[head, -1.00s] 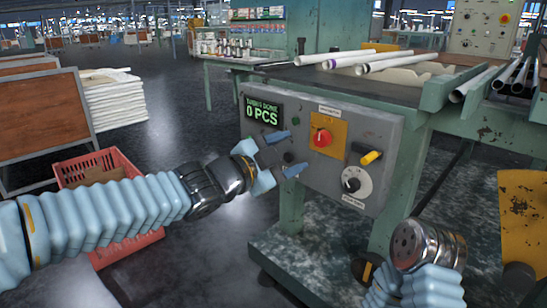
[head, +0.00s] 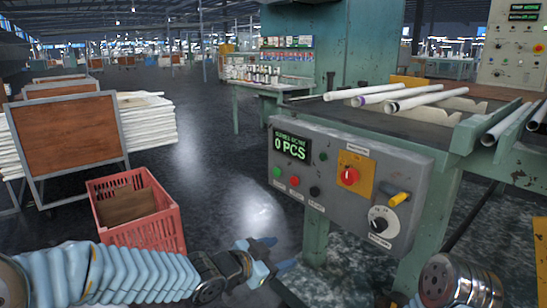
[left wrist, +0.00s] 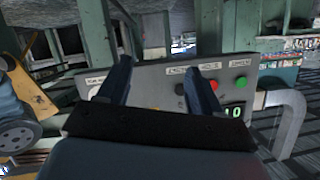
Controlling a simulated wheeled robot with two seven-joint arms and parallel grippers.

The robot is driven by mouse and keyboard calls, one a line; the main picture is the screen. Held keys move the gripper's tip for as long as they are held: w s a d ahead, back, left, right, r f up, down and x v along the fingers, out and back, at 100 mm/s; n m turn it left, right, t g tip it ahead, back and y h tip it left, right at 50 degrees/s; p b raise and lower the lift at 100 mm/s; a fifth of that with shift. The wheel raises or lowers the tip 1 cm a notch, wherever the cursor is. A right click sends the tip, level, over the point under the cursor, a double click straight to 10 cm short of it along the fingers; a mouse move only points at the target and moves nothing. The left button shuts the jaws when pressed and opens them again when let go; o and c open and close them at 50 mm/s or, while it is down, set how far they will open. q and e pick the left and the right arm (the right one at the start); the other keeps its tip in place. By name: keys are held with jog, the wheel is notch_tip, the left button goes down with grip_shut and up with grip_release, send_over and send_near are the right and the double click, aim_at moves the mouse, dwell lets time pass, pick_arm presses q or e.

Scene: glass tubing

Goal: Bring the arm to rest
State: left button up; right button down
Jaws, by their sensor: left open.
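My left gripper (head: 277,254) is open and empty in the head view, at the lower middle. It is below and to the left of the grey control panel (head: 262,205), apart from it. In the left wrist view its two blue fingers (left wrist: 158,85) stand spread, with the panel (left wrist: 155,75) behind them. The panel has a display reading 0 PCS (head: 290,147), small buttons, a red knob (head: 348,176) on a yellow plate and a yellow-tipped lever (head: 399,198). The cylindrical metal end of my right arm (head: 437,282) shows at the lower right; its fingers cannot be made out.
A red crate (head: 152,230) holding brown material stands on the floor at left. Glass tubes (head: 393,94) lie on the green machine bench (head: 425,205). Brown-panelled carts (head: 66,135) and a stack of white sheets (head: 146,128) stand further left. The floor (head: 225,165) between is clear.

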pick_arm(q)
jog(key=s+a+f+n+g+y+p, duration=0.1)
jog(key=a+f+n, duration=0.15)
jog(key=f, duration=0.55)
jog(key=s+a+f+n+g+y, duration=0.1)
jog(key=s+a+f+n+y, duration=0.15)
jog(key=f, duration=0.45)
jog(key=s+a+f+n+g+y+p, duration=0.1)
jog(key=s+a+f+n+g, duration=0.2)
jog(key=s+f, duration=0.7)
jog(key=s+a+f+n+g+y+p, duration=0.1)
jog(key=s+a+f+n, duration=0.4)
jog(key=s+f, duration=0.5)
jog(key=f+n+g+y, duration=0.1)
jog(key=g, duration=0.1)
jog(key=shift+s+a+n+g, duration=0.25)
jog(key=shift+a+n+g, duration=0.05)
jog(key=shift+a+g, duration=0.1)
